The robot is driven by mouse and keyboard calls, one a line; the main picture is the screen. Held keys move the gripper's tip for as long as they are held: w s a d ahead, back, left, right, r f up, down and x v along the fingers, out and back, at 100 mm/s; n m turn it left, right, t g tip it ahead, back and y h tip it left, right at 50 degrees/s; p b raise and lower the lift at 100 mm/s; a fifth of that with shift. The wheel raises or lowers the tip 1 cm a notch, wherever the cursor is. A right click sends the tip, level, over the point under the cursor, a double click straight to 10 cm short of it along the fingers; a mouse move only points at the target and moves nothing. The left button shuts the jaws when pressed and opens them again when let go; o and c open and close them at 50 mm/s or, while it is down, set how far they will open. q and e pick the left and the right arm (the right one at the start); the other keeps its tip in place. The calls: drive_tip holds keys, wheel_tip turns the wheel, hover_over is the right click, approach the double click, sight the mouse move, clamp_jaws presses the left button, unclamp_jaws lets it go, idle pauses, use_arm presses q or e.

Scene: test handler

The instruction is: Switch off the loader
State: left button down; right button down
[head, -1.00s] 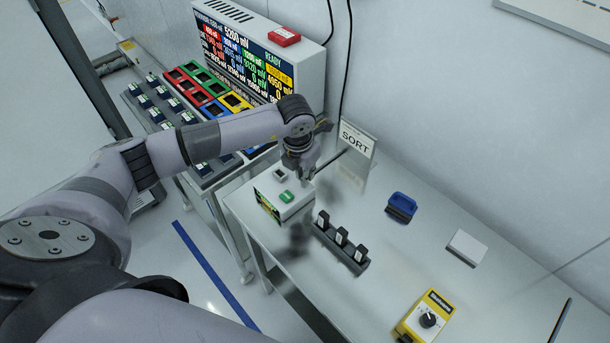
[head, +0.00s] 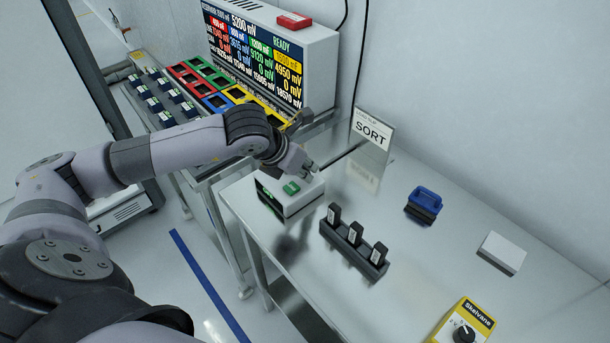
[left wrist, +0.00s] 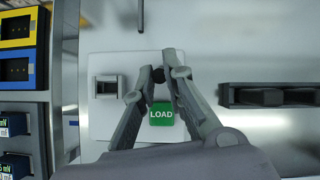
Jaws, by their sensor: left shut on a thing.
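The loader is a white box (head: 301,199) with a green button (head: 291,188) on top and a small display on its front, standing at the left end of the metal table. In the left wrist view its white top (left wrist: 103,123) carries the green LOAD button (left wrist: 161,114) and a small grey socket (left wrist: 106,86). My left gripper (head: 309,170) is at the back of the loader's top. In the left wrist view the gripper (left wrist: 157,74) is shut on a small dark knob (left wrist: 158,75) just behind the LOAD button. The knob's base is partly hidden by the fingers. My right gripper is out of view.
A black rack (head: 353,250) with upright black pieces stands right of the loader. A SORT sign (head: 371,130) stands behind it. A tester screen (head: 255,55) rises behind left.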

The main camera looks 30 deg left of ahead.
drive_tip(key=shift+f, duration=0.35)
use_arm(q)
drive_tip(key=c, duration=1.7)
unclamp_jaws()
drive_tip(key=shift+o, duration=0.2)
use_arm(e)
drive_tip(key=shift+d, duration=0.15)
use_arm(q)
drive_tip(key=v, duration=1.2)
drive_tip(key=shift+s, duration=0.1)
